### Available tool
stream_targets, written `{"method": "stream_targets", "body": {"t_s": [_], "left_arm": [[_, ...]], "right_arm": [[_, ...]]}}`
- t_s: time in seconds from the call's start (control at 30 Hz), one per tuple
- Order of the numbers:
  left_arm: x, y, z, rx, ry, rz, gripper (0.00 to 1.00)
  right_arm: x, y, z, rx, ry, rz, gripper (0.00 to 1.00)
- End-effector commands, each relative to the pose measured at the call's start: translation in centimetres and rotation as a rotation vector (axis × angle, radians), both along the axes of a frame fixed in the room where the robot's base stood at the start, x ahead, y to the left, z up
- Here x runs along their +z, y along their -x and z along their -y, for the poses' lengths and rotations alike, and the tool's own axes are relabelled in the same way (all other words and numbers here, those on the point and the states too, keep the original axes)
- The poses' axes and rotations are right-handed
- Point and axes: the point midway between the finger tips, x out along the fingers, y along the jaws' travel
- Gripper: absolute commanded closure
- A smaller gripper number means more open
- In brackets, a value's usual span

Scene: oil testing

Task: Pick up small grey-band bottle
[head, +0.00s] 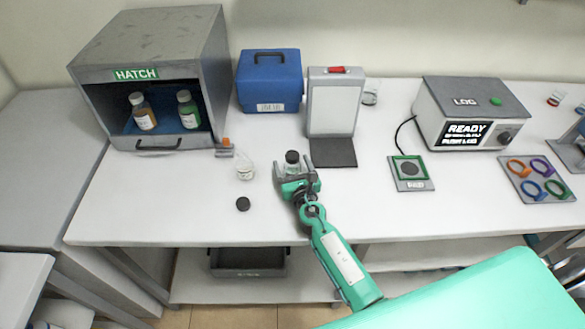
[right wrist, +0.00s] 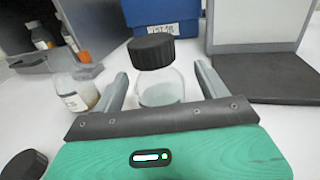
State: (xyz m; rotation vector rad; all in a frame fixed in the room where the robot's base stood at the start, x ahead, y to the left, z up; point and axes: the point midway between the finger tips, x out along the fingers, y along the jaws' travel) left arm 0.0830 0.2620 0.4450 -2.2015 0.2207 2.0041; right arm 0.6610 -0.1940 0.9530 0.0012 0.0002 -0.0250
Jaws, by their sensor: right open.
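A small clear glass bottle with a black cap (head: 292,158) stands upright on the white table. It also shows in the right wrist view, cap (right wrist: 152,51) and clear body (right wrist: 160,88). No grey band can be made out on it; its lower part is hidden by my gripper. My right gripper (head: 295,171) is open, with one finger on each side of this bottle; I cannot tell whether either touches it. A second small bottle, uncapped and with a pale label (head: 246,172), stands to the left, near a loose black cap (head: 243,204). My left gripper is not in view.
A grey hatch box (head: 180,70) holds an orange and a green bottle. A blue case (head: 268,82), a white panel stand (head: 333,105) with dark base, and a dark-screened machine (head: 472,108) stand behind. A clear jar (head: 370,92) is beside the panel.

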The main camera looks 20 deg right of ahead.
Motion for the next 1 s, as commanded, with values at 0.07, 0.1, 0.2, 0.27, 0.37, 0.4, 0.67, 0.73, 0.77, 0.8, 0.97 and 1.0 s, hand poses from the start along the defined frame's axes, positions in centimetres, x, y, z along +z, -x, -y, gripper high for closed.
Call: {"method": "stream_targets", "body": {"t_s": [0.07, 0.1, 0.2, 0.27, 0.37, 0.4, 0.67, 0.73, 0.77, 0.8, 0.97, 1.0], "left_arm": [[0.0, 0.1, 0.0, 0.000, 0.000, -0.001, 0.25], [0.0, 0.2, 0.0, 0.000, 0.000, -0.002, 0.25], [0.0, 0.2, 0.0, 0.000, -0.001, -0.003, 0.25], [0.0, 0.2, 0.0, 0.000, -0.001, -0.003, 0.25], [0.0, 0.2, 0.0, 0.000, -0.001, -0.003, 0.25], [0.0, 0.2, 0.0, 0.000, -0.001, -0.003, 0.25], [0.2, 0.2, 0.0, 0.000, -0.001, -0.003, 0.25], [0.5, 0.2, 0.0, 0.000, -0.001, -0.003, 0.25], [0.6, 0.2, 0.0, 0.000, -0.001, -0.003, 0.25], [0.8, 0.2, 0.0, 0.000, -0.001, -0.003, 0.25], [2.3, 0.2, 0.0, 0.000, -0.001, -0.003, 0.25], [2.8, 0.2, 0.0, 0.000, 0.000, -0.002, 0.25]], "right_arm": [[0.0, 0.0, 0.0, 0.000, 0.000, 0.000, 0.25], [0.0, 0.0, 0.0, 0.000, 0.000, 0.000, 0.31], [0.0, 0.0, 0.0, 0.000, -0.001, 0.000, 0.50], [0.0, 0.0, 0.0, 0.000, -0.001, 0.000, 0.62], [0.1, 0.0, 0.0, 0.000, -0.001, 0.001, 0.73], [0.1, 0.0, 0.0, 0.000, -0.001, 0.001, 0.73], [0.3, 0.0, 0.0, 0.000, -0.001, 0.001, 0.73], [0.6, 0.0, 0.0, 0.000, -0.002, 0.001, 0.73], [0.8, 0.0, 0.0, 0.000, -0.003, 0.001, 0.73], [1.1, 0.0, 0.0, 0.000, -0.003, 0.001, 0.73], [3.0, 0.0, -0.1, 0.000, -0.005, 0.002, 0.73], [3.6, 0.0, 0.0, -0.001, -0.004, 0.002, 0.73]]}}
